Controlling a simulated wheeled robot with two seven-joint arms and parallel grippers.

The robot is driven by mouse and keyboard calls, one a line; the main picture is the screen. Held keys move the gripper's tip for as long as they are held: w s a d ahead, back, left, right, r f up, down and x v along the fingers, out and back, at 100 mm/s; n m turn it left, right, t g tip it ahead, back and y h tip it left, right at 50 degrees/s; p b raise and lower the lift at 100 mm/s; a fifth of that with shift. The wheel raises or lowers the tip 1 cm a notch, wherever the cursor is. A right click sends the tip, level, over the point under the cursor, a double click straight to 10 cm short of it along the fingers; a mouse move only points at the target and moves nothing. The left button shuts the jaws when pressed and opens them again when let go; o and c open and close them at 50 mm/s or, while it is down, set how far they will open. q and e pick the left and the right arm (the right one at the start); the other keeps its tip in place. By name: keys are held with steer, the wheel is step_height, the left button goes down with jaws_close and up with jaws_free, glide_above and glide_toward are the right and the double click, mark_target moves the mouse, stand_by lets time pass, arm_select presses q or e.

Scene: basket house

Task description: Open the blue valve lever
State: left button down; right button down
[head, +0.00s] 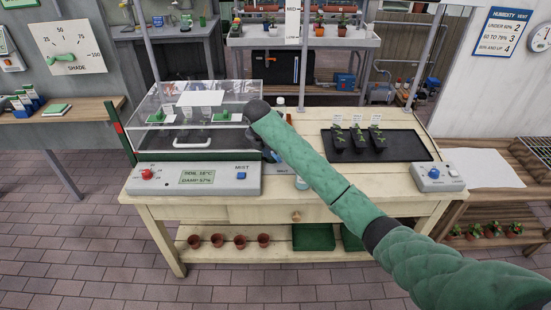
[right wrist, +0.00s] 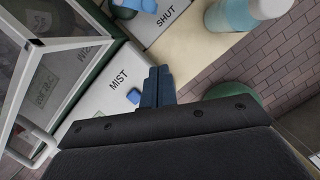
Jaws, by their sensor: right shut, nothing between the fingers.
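The blue valve lever (right wrist: 138,5) shows at the top edge of the right wrist view, partly cut off. It lies on a pale plate marked SHUT (right wrist: 166,20). My right gripper (right wrist: 158,72) is shut and empty, its dark blue fingers together. In that view the fingertips are apart from the lever, below it in the picture and beside the mist panel's blue button (right wrist: 133,95). In the head view my green right arm reaches across the bench, and its wrist hides most of the gripper and lever. My left gripper is out of view.
A clear propagator box (head: 190,105) stands behind the mist panel (head: 165,180). A pale blue bottle (right wrist: 225,17) stands close right of the SHUT plate. A black tray (head: 405,148) with seedlings lies to the right on the bench (head: 290,210), near another control box (head: 440,177).

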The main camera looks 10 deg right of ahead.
mark_target(275, 154)
steer(key=shift+w+r, duration=0.2)
steer(key=shift+f, duration=0.1)
